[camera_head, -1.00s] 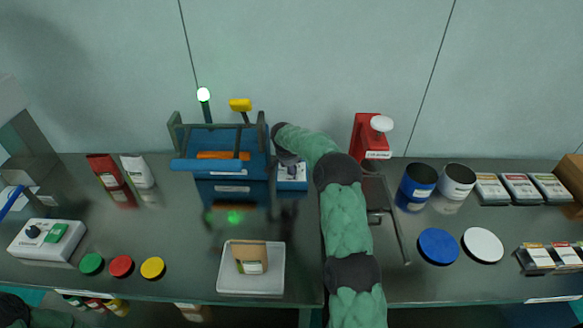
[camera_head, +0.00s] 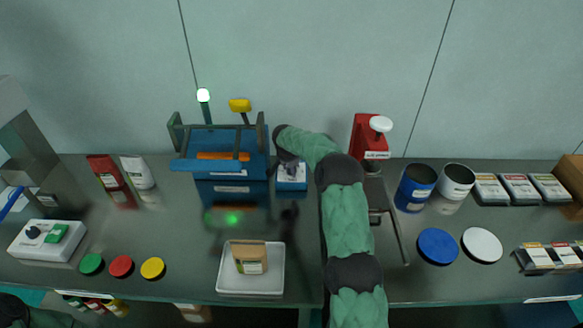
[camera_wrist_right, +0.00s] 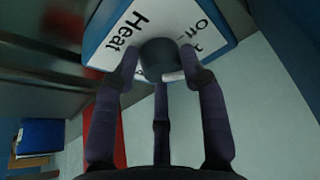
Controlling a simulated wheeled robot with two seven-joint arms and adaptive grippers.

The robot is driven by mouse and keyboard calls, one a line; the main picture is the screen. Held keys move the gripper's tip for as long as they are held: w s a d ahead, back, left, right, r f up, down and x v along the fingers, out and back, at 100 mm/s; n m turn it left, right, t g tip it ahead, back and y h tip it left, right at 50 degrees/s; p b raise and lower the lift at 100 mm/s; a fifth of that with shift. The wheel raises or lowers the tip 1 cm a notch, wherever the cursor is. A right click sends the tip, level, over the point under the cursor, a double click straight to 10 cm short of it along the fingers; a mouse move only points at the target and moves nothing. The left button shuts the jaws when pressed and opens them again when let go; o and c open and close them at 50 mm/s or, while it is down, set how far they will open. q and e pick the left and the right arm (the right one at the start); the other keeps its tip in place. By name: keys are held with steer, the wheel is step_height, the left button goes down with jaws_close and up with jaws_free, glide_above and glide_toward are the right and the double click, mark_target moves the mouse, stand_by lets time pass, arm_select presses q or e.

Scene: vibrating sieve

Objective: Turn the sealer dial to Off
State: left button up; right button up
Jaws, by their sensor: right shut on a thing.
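The sealer dial (camera_wrist_right: 158,60) is a dark round knob with a white pointer mark on a white-faced blue control box. In the right wrist view the label "Heat" is left of the knob and "Off" is to its upper right. The pointer mark shows at the knob's lower right, partly by a finger; which label it indicates I cannot tell. My right gripper (camera_wrist_right: 160,85) has its fingers closed around the knob. In the head view the control box (camera_head: 291,184) stands right of the blue sealer, with my right gripper (camera_head: 289,168) over it.
The blue machine (camera_head: 232,188) stands left of the control box. A white tray (camera_head: 250,291) with a brown packet (camera_head: 250,258) lies in front. A red device (camera_head: 366,138) and a metal handle (camera_head: 399,240) are right of my arm.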

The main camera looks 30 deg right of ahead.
steer(key=n, duration=0.1)
steer(key=r+n+t+p, duration=0.1)
steer(key=shift+w+d+n+y, duration=0.15)
steer(key=shift+d+n+y, duration=0.05)
steer(key=shift+n+y, duration=0.2)
steer(key=n+y+p, duration=0.1)
steer(key=n+p, duration=0.1)
steer(key=n, duration=0.1)
steer(key=shift+d, duration=0.1)
steer(key=shift+w+n+t+y, duration=0.1)
steer(key=shift+n+t+y, duration=0.25)
steer(key=shift+n, duration=0.25)
steer(key=shift+p, duration=0.3)
steer(key=o, duration=1)
steer(key=shift+c, duration=0.2)
steer(key=shift+o, duration=0.6)
steer(key=shift+w+a+f, duration=0.15)
steer(key=shift+a+f, duration=0.1)
steer(key=shift+f, duration=0.1)
steer(key=shift+s+d, duration=0.1)
steer(key=shift+s, duration=0.1)
